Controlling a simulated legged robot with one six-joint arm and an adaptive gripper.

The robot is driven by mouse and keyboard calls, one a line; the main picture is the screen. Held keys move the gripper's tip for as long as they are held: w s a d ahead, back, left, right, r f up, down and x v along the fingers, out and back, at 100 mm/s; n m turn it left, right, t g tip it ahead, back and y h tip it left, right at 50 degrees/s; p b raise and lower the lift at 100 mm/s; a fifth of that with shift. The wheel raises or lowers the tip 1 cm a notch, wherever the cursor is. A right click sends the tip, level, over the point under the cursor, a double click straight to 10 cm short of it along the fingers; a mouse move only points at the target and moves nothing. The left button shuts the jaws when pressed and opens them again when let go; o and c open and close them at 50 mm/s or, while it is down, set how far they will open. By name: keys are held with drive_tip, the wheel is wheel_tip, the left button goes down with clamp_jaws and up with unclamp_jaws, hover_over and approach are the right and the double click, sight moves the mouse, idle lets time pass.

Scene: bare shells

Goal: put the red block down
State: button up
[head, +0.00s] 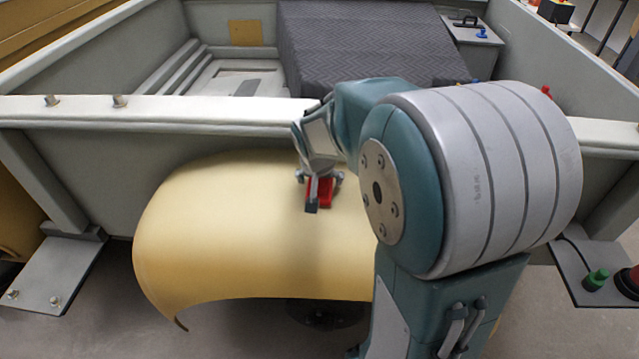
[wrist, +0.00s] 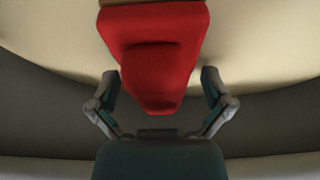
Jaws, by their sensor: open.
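The red block (wrist: 155,50) fills the upper middle of the wrist view, lying between and just beyond the two fingers of my gripper (wrist: 160,88). The fingers stand apart on either side of it, with a gap visible at their lower parts. In the head view, my gripper (head: 320,190) is over the curved yellow surface (head: 230,235), and the red block (head: 325,188) shows at its fingers, partly hidden by them. The block appears to rest on the yellow surface, but I cannot tell its exact contact.
A grey-walled bin (head: 160,110) stands behind the yellow surface, with a dark quilted block (head: 365,45) inside. A green button (head: 596,280) sits on a grey plate at the right. The yellow surface curves down at its front edge. Its left part is clear.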

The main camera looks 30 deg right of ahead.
drive_tip(key=c, duration=1.1)
drive_tip(key=shift+r, duration=0.1)
drive_tip(key=shift+r, duration=0.3)
wheel_tip(320, 180, up, 2)
drive_tip(key=shift+r, duration=0.25)
drive_tip(key=s+r, duration=0.1)
drive_tip(key=r, duration=0.1)
drive_tip(key=s+a+r, duration=0.1)
drive_tip(key=s+r, duration=0.3)
drive_tip(key=shift+s+a+r, duration=0.1)
drive_tip(key=shift+a+r, duration=0.05)
drive_tip(key=shift+a, duration=0.15)
drive_tip(key=s+r, duration=0.1)
drive_tip(key=s, duration=0.1)
drive_tip(key=s+a+r, duration=0.1)
drive_tip(key=s, duration=0.2)
drive_tip(key=s+a+r, duration=0.1)
drive_tip(key=s, duration=0.2)
drive_tip(key=shift+s+a+r, duration=0.2)
drive_tip(key=shift+r, duration=0.05)
